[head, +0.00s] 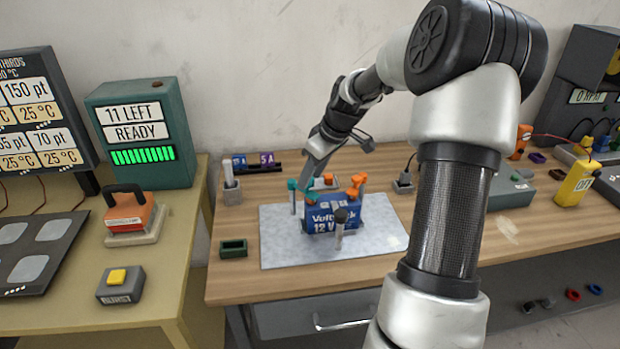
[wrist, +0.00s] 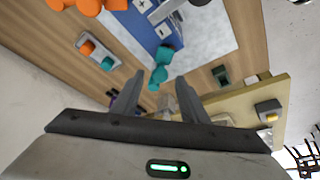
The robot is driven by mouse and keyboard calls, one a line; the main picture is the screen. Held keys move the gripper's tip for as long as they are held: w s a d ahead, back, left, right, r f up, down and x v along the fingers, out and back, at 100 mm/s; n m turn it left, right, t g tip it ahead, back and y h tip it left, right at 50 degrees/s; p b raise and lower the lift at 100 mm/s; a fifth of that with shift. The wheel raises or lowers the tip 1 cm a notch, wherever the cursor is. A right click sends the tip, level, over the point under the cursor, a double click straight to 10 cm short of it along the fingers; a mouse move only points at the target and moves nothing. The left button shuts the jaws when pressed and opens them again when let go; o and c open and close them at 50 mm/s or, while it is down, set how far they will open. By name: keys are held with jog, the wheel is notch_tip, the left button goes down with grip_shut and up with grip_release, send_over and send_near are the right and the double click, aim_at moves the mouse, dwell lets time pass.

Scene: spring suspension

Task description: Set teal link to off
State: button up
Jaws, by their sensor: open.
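The teal link (head: 293,186) shows in the head view at the left end of the blue 12 V battery (head: 333,224), partly hidden near my gripper. In the wrist view the teal link (wrist: 160,68) lies just ahead of the gap between my fingertips. My gripper (head: 335,162) is open above the back left of the battery. In the wrist view my gripper (wrist: 158,88) has both fingers apart with nothing held. I cannot tell whether a finger touches the link.
An orange link (head: 356,188) stands at the battery's right end. A dark grey-topped post (head: 340,222) stands in front. The battery sits on a pale mat (head: 385,240). A green open box (head: 233,248) is left of the mat. A small tray with orange and teal pieces (wrist: 96,50) lies behind.

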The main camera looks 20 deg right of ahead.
jog(key=shift+x, duration=0.75)
grip_shut()
jog(key=shift+a, duration=0.1)
jog(key=w+a+m+h+b, duration=0.2)
jog(key=a+m+h+b, duration=0.3)
jog(key=m, duration=1)
jog(key=shift+w+a+g, duration=0.15)
jog(key=shift+a+g, duration=0.25)
jog(key=shift+a, duration=1.2)
jog(key=shift+h, duration=0.3)
